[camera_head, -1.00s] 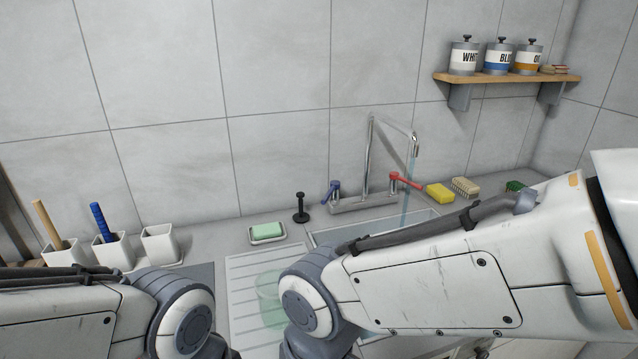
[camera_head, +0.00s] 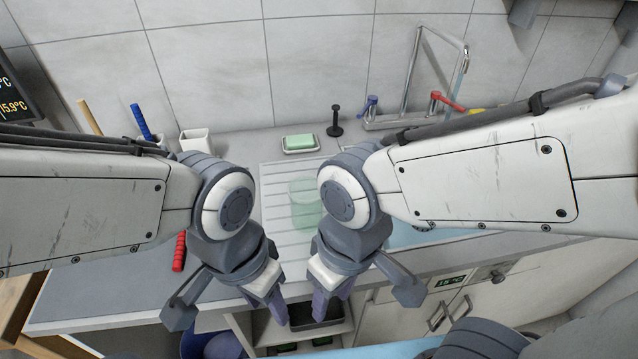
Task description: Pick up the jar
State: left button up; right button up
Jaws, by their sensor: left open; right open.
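The jar (camera_head: 305,212) is a see-through, pale green cylinder standing upright on the ribbed white draining board (camera_head: 278,218). Its right side is partly hidden by my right arm's wrist joint. My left gripper (camera_head: 270,304) points down in front of the counter, nearer to me and left of the jar. My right gripper (camera_head: 331,298) points down too, nearer to me and slightly right of the jar. Both are open and empty, and neither touches the jar. Their fingertips are small and partly overlapped by the grippers' own parts.
Behind the jar are a soap dish (camera_head: 300,148) with green soap and a black stand (camera_head: 335,124). The sink tap (camera_head: 437,98) is right of them. A white cup (camera_head: 195,140) and a red-handled tool (camera_head: 179,252) are at left. An open shelf lies below the counter edge.

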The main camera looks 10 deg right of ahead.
aim_at(306, 207)
jog(key=z, duration=2.6)
jog(key=k, duration=1.55)
jog(key=u, duration=2.1)
